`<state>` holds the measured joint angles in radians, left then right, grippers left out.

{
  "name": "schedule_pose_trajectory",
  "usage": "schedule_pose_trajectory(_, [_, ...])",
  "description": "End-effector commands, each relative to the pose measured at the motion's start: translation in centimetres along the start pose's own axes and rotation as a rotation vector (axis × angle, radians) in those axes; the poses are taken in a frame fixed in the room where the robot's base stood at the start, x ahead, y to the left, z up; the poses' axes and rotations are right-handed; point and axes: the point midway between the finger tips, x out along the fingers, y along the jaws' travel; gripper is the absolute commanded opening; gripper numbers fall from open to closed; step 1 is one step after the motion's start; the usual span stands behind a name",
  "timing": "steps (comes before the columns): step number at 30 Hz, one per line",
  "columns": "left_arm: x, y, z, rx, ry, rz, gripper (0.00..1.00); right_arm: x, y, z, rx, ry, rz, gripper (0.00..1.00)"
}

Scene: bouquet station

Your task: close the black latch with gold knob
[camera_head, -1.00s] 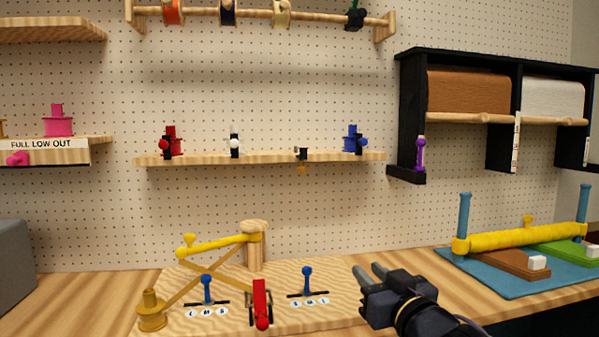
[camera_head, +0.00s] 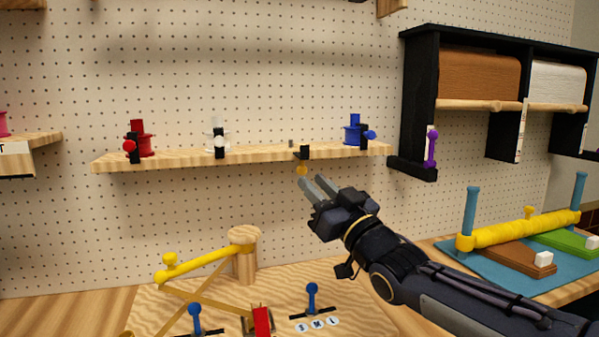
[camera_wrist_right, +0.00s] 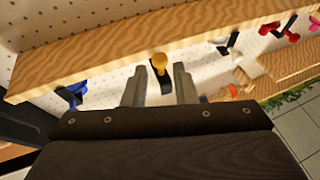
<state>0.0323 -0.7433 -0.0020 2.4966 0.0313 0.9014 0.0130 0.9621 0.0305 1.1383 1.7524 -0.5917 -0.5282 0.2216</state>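The black latch (camera_head: 302,152) sits on the front edge of the wooden shelf, with its gold knob (camera_head: 303,170) hanging below the edge. My right gripper (camera_head: 311,184) is just below and beside the knob in the head view, its two fingers apart. In the right wrist view the gold knob (camera_wrist_right: 159,62) shows between and beyond the tips of the open fingers (camera_wrist_right: 158,85); whether they touch it I cannot tell. The fingers hold nothing that I can see. My left gripper is not in view.
The shelf (camera_head: 245,154) also carries latches with a red knob (camera_head: 130,146), a white knob (camera_head: 219,141) and a blue knob (camera_head: 370,135). A black cubby unit (camera_head: 420,100) stands to the right. A yellow-armed wooden fixture (camera_head: 205,260) is below.

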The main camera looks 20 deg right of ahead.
Motion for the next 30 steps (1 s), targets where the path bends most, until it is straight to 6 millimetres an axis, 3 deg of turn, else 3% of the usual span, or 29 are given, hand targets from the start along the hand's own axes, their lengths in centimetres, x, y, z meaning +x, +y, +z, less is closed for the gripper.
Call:
schedule_pose_trajectory(6, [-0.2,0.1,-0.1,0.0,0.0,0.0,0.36,3.0,-0.2,0.0,0.01,0.0,-0.005,0.25])
schedule_pose_trajectory(12, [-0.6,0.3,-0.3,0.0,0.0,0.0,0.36,4.8,0.0,-0.2,0.004,0.002,0.0,0.25])
schedule_pose_trajectory(23, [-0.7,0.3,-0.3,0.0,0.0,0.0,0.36,5.2,0.0,0.1,-0.001,-0.002,0.002,0.25])
schedule_pose_trajectory(30, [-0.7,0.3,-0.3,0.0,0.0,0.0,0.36,5.2,0.0,0.1,0.0,-0.002,0.001,0.0])
